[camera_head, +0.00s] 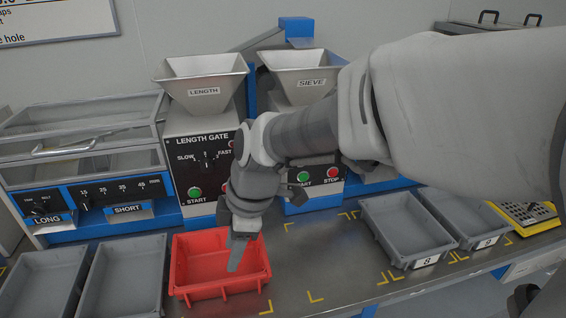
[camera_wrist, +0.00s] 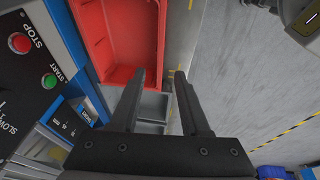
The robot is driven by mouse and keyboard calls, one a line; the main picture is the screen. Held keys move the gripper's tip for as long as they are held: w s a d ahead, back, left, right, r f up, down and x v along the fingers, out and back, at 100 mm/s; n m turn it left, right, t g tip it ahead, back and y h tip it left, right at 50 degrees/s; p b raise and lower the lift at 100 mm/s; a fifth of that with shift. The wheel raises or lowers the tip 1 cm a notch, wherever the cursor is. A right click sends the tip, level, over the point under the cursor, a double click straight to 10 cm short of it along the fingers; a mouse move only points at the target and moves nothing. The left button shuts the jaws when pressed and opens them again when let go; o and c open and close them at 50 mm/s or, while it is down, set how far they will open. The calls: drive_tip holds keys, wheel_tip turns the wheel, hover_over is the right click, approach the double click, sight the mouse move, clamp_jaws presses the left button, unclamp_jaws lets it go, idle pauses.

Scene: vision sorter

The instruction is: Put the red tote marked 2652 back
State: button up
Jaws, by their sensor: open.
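A red tote (camera_head: 188,262) stands on the metal bench in front of the length gate machine, to the right of two grey totes. It looks empty and upright; no marking on it is readable. My gripper (camera_head: 238,258) points down over the tote, overlapping its inside in the head view. The red tote also shows in the wrist view (camera_wrist: 128,72), beyond the fingertips. I cannot tell whether a finger touches the tote.
Grey totes (camera_head: 123,283) stand at the left, and two more, one marked 8 (camera_head: 425,262), at the right. Yellow corner marks outline bare bench (camera_head: 325,270) between. The length gate machine (camera_head: 200,150) and sieve machine (camera_head: 303,75) stand behind. A yellow tray (camera_head: 524,217) lies far right.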

drive_tip(key=s+d+r+m+t+h, duration=0.1)
drive_tip(key=s+d+r+m, duration=0.1)
drive_tip(key=d+m, duration=0.5)
drive_tip(key=s+d+r+m+t+h, duration=0.1)
drive_tip(key=s+d+r+m+t, duration=0.1)
drive_tip(key=d+m, duration=0.5)
drive_tip(key=s+d+r+m+t+h, duration=0.1)
drive_tip(key=s+d+r+m+t, duration=0.1)
drive_tip(key=d+m, duration=0.5)
drive_tip(key=s+d+r, duration=0.1)
drive_tip(key=d, duration=0.3)
drive_tip(key=shift+s+d, duration=0.25)
drive_tip(key=shift+s, duration=0.1)
drive_tip(key=shift+r, duration=0.15)
wheel_tip(320, 180, up, 19)
drive_tip(key=p, duration=1.8)
drive_tip(key=shift+p, duration=0.4)
drive_tip(key=shift+f, duration=0.2)
drive_tip(key=shift+a, duration=0.15)
